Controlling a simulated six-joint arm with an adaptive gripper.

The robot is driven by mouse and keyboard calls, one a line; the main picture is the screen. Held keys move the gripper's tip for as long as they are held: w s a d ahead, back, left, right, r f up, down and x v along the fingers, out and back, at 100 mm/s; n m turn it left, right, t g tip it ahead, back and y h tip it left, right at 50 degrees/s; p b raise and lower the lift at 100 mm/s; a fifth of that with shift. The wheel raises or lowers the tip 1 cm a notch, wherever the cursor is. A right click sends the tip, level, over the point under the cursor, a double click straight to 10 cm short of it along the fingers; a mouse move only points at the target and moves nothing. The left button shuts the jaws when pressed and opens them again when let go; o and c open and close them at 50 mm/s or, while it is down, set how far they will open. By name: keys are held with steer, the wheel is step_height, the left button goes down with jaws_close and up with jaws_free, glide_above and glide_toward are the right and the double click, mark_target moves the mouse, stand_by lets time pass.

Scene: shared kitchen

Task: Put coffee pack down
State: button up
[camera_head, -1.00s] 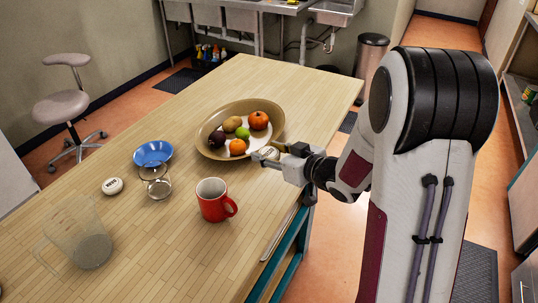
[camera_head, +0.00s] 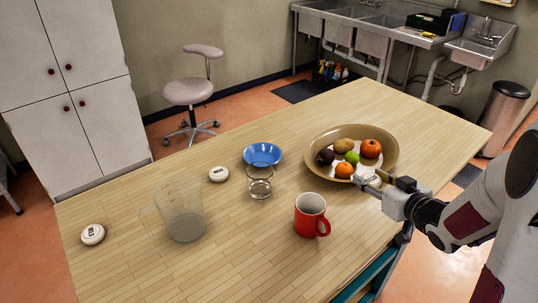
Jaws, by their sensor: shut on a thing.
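My gripper (camera_head: 371,182) is at the right front rim of the large tan bowl (camera_head: 326,133). It is shut on a small whitish coffee pack (camera_head: 368,178), mostly hidden by the fingers. I cannot tell whether the pack touches the bowl or the table. Two round white packs with dark labels lie flat on the wooden table (camera_head: 250,245): one (camera_head: 219,174) left of the blue bowl, one (camera_head: 92,234) near the table's left end.
The tan bowl holds several fruits. A red mug (camera_head: 311,215), a small glass jar (camera_head: 260,184), the blue bowl (camera_head: 263,154) and a clear pitcher (camera_head: 183,212) stand on the table. The front middle and far right end are clear.

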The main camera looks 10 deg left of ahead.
steer(key=w+a+r+n+y, duration=0.1)
steer(key=w+a, duration=1.1)
steer(key=w, duration=0.2)
step_height(320, 180, up, 4)
steer(key=f, duration=0.1)
glide_above(269, 156)
steer(key=shift+w+r+g+y, duration=0.1)
steer(key=shift+r+g+y, duration=0.15)
steer(key=shift+g+y, duration=0.05)
steer(key=shift+f, duration=0.15)
steer(key=shift+f, duration=3)
steer(key=shift+f, duration=1.85)
steer(key=shift+f, duration=0.6)
steer(key=o, duration=0.9)
